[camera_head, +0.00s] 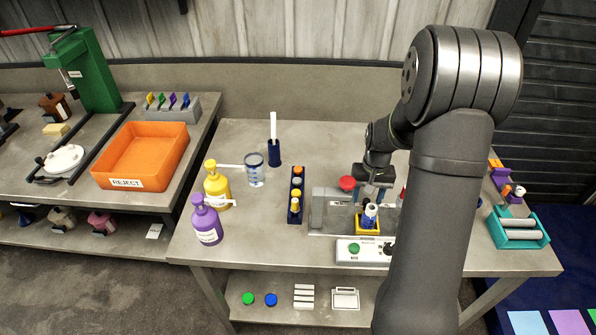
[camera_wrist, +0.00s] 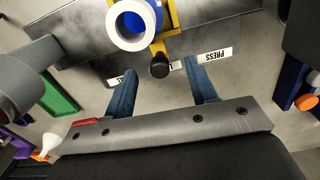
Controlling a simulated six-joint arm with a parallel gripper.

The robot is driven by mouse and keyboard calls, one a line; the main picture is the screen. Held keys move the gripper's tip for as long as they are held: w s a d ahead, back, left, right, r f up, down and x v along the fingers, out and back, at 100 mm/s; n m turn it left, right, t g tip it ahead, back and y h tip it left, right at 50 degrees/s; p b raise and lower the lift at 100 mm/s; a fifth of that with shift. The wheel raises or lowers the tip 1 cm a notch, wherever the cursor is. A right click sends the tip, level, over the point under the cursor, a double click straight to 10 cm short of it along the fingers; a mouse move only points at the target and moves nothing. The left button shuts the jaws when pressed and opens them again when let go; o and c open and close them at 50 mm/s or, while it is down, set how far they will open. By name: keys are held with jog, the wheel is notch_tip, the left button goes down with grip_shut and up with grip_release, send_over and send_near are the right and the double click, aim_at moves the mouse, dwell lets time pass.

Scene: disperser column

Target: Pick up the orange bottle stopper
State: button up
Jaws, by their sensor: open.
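An orange and white piece that looks like the orange bottle stopper (camera_head: 519,191) lies at the right end of the table, by the teal tray. In the wrist view, a white cone with an orange end (camera_wrist: 42,153) at lower left looks like the same piece. My gripper (camera_wrist: 160,68) is open, its two blue fingers apart with nothing held between them. It points down over the grey press station, well left of that piece in the head view. In the head view my gripper (camera_head: 374,180) is small and its fingertips are hard to make out.
A blue and white vial (camera_head: 370,214) stands in a yellow holder below my gripper. A dark blue rack (camera_head: 296,214) holds several capped vials, one orange-topped. Yellow (camera_head: 217,185) and purple (camera_head: 206,221) bottles stand left. The teal tray (camera_head: 519,243) is at right. My arm hides some table.

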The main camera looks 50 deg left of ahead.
jog(key=shift+w+a+r+m+h, duration=0.15)
jog(key=shift+w+a+r+m, duration=0.05)
jog(key=shift+a+r, duration=0.3)
jog(key=shift+w+a+r+m+h, duration=0.2)
jog(key=shift+a+r, duration=0.15)
jog(key=shift+r, duration=0.15)
jog(key=s+a+r+n, duration=0.1)
jog(key=a+r+n, duration=0.35)
jog(key=a, duration=0.45)
jog(key=n, duration=0.6)
send_near(298, 169)
jog(key=f, duration=0.1)
jog(key=d+f+y, duration=0.1)
jog(key=f, duration=0.1)
jog(key=shift+s, duration=0.1)
jog(key=shift+a+f, duration=0.15)
jog(key=shift+f, duration=2.65)
jog(key=c, duration=1.1)
